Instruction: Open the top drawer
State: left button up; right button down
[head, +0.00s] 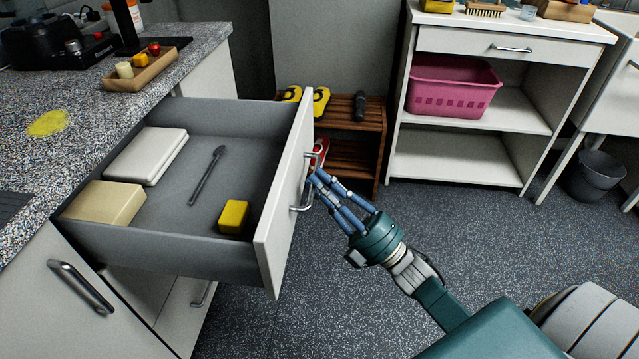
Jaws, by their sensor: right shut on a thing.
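The top drawer (283,215) of the counter cabinet stands pulled far out, its white front facing right. Its metal handle (302,199) is on that front. My right gripper (316,182) has its blue fingers at the handle and is shut on it. Inside the grey drawer lie a white flat box (146,156), a beige box (103,203), a dark spoon-like utensil (207,176) and a yellow block (234,215). My left gripper is not in view.
The speckled counter (90,100) holds a wooden tray (143,76) with small items. A wooden shoe rack (345,140) stands just behind the drawer front. A white shelf unit (465,165) holds a pink basket (452,85). A grey bucket (597,176) is at right. Floor at centre right is clear.

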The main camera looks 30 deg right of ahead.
jog(key=c, duration=1.7)
grip_release()
jog(key=shift+f, duration=0.1)
jog(key=shift+o, duration=0.2)
jog(key=v, duration=1.2)
